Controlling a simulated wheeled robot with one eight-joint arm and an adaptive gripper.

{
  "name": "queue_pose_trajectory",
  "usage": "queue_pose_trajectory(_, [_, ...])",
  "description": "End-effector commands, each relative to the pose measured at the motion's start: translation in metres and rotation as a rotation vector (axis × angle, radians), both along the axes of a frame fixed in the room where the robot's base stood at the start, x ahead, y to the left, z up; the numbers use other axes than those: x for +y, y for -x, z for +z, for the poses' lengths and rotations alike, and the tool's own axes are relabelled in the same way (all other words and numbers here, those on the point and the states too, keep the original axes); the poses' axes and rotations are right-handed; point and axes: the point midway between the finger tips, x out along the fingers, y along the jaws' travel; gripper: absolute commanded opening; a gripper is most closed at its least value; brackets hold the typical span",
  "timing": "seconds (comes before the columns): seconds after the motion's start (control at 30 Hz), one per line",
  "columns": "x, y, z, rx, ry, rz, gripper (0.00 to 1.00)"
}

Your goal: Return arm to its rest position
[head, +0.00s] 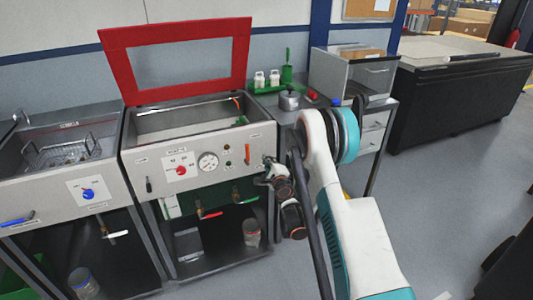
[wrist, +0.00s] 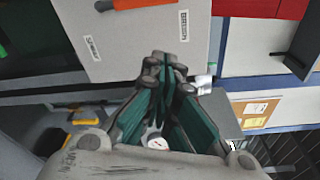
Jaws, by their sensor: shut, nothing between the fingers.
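My gripper (head: 268,162) is at the right front edge of the middle washing station, in front of its control panel. In the wrist view, my gripper (wrist: 165,65) has its green-padded fingers brought together at the tips with nothing between them. My white and teal arm is bent and reaches up from the lower right in the head view. The gripper's fingers are small and partly hidden by my wrist there.
The middle station (head: 190,160) has its red-framed lid (head: 180,20) raised. A left station (head: 60,160) holds a wire basket (head: 65,153). A steel box (head: 350,75) stands on a side cabinet. A black-sided bench (head: 450,100) is at right. Grey floor (head: 430,200) is open at right.

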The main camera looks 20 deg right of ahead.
Motion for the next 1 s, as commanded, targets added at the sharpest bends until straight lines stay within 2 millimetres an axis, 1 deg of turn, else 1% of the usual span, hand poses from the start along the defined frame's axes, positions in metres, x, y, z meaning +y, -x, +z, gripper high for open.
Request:
queue_pose_trajectory(0.1, [0.001, 0.009, 0.0, 0.0, 0.0, 0.0, 0.0])
queue_pose_trajectory(0.2, [0.001, 0.011, 0.0, 0.0, 0.0, 0.0, 0.0])
queue_pose_trajectory(0.6, [0.001, 0.011, 0.0, 0.0, 0.0, 0.0, 0.0])
queue_pose_trajectory(0.7, [0.002, 0.011, 0.003, 0.002, 0.007, 0.004, 0.0])
queue_pose_trajectory(0.77, [0.005, 0.01, 0.01, 0.008, 0.023, 0.012, 0.0])
queue_pose_trajectory(0.87, [0.016, 0.009, 0.031, 0.028, 0.078, 0.044, 0.0])
queue_pose_trajectory(1.0, [0.038, 0.012, 0.075, 0.071, 0.198, 0.11, 0.0])
